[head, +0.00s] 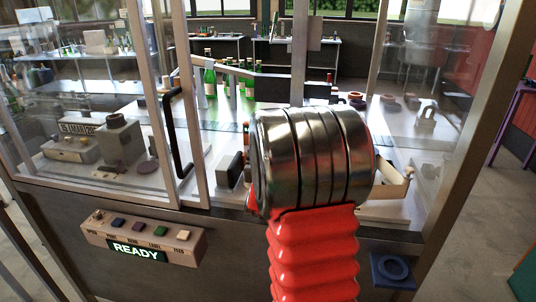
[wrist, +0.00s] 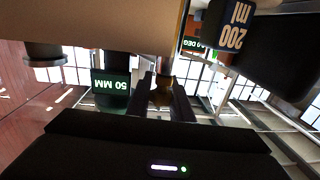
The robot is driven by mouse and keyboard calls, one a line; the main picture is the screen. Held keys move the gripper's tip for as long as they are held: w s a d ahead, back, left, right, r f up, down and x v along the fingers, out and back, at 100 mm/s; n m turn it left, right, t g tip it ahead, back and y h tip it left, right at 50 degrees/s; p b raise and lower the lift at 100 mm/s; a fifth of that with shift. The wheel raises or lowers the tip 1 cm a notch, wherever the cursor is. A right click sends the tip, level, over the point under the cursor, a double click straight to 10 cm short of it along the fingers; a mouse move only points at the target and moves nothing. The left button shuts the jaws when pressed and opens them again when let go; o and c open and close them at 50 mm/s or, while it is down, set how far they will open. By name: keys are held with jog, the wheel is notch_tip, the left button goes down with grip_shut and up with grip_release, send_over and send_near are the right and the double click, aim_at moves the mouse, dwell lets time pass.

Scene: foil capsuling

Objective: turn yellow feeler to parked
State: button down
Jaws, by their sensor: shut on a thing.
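In the wrist view, my gripper (wrist: 165,92) has its two dark fingers closed on a small amber-yellow piece, the yellow feeler (wrist: 162,96). Only a little of the feeler shows between the fingers; its full shape and its angle are hidden. A pale beige body (wrist: 110,25) fills the space just beyond the fingertips. In the head view my own red and metal arm covers the middle of the bench, and neither the gripper nor the feeler can be made out there.
The wrist view shows a green "50 MM" display (wrist: 110,83), a dark "200 ml" block (wrist: 232,30) and a partly hidden "DEG" display (wrist: 194,44). The head view shows a READY panel (head: 140,250), green bottles (head: 210,77) and a black door handle (head: 177,135) around the glazed enclosure.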

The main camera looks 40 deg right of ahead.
jog(key=shift+s+d+r+m+g+h, duration=0.15)
jog(key=shift+s+d+m+g+h, duration=0.1)
jog(key=shift+m+g+h, duration=0.3)
jog(key=c, duration=1.6)
grip_release()
jog(key=shift+w, duration=0.1)
jog(key=shift+a, duration=0.15)
jog(key=v, duration=1.3)
jog(key=shift+s+a, duration=0.25)
jog(key=shift+w, duration=0.1)
